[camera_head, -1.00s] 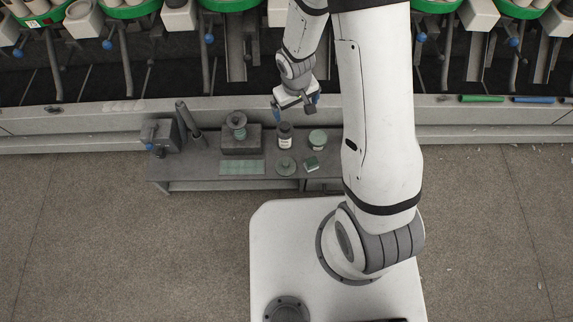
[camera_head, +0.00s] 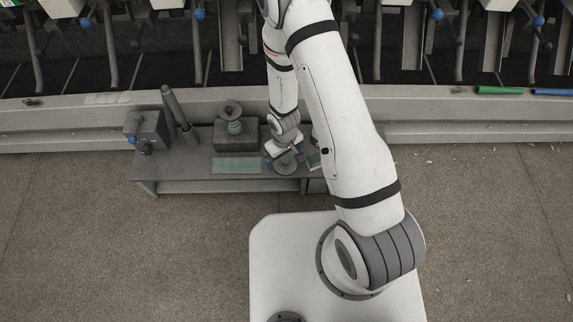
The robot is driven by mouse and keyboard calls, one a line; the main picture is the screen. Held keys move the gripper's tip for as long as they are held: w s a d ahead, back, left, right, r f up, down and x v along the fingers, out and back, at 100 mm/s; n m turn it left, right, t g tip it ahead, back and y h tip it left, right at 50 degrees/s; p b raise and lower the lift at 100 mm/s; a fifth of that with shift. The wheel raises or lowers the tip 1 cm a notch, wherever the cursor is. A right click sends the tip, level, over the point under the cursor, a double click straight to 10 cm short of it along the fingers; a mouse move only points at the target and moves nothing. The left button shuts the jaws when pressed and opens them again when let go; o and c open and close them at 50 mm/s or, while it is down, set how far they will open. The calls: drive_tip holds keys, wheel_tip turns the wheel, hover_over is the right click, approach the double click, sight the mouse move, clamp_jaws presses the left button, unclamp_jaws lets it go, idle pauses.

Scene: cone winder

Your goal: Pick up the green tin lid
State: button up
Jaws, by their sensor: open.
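A flat round green piece (camera_head: 287,169), which looks like the tin lid, lies on the grey bench (camera_head: 190,171) near its front edge. My gripper (camera_head: 281,160) is right above it and partly covers it. The jaws are open. From this angle I cannot tell whether the fingers touch the lid or how far above it they are. A green tin (camera_head: 315,134) behind and to the right is mostly hidden by my arm.
A small green box (camera_head: 314,160) lies close to the right of the lid. A green mat (camera_head: 237,166) lies to the left. A grey device (camera_head: 146,131) stands at the bench's left end.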

sight(286, 160)
drive_tip(key=f+b, duration=0.2)
drive_tip(key=f, duration=0.1)
drive_tip(key=f+b, duration=0.1)
drive_tip(key=b, duration=0.1)
drive_tip(key=shift+w+d+f, duration=0.2)
drive_tip(key=shift+w+f, duration=0.05)
drive_tip(key=shift+f, duration=0.15)
drive_tip(key=shift+r, duration=0.1)
drive_tip(key=shift+c, duration=0.2)
drive_tip(key=c, duration=1)
drive_tip(key=shift+r, duration=0.1)
